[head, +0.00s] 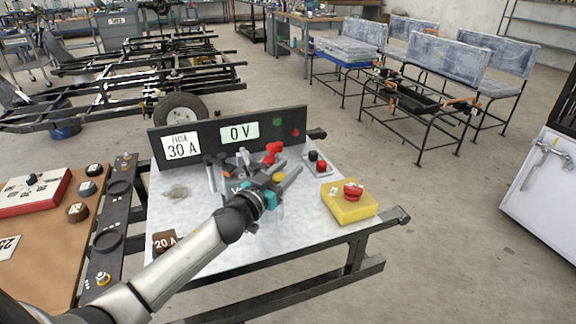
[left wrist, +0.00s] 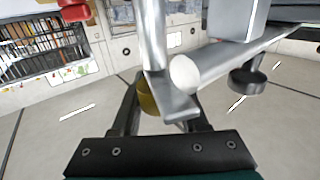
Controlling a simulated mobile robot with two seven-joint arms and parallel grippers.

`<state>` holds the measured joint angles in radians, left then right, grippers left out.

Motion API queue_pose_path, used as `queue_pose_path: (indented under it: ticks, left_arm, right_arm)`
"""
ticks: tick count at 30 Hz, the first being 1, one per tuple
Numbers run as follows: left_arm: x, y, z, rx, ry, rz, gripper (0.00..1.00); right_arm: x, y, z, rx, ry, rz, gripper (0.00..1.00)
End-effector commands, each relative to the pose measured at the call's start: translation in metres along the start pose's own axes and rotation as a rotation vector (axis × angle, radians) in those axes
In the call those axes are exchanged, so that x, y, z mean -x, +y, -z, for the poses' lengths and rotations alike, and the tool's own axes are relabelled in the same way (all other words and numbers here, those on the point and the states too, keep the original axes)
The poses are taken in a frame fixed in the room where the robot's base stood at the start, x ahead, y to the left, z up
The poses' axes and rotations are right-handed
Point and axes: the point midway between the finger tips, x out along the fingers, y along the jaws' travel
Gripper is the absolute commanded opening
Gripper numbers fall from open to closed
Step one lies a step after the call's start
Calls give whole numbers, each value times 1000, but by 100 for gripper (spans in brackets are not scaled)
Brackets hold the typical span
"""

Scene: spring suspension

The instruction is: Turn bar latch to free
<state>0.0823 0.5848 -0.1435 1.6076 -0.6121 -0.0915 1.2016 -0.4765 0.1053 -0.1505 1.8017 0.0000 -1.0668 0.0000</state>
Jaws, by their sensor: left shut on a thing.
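The bar latch shows as a grey metal bar (head: 291,179) beside a brass-coloured piece, on the grey-topped cart. In the left wrist view the brass piece (left wrist: 150,97) sits between my fingers, with a grey metal bar (left wrist: 180,108) just in front of it. My left gripper (head: 274,182) reaches in from the front left and is shut on the latch. The gripper hides part of the dark device under it. My right gripper is not in view.
A dark panel (head: 290,124) reading "FUSE 30 A" and "0 V" stands behind. A red handle (head: 271,152) is close to the gripper. A yellow box with a red knob (head: 344,207) is on the right.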

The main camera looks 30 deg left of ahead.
Motion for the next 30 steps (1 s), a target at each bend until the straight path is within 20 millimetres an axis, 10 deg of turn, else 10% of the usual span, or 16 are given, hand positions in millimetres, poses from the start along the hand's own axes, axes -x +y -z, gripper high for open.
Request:
queue_pose_path:
  ticks: [11,30]
  left_arm:
    - [1,-6,-2,10,1,237,0]
    - [4,-15,-2,1,0,509,0]
  right_arm:
    - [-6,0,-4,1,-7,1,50]
    - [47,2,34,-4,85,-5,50]
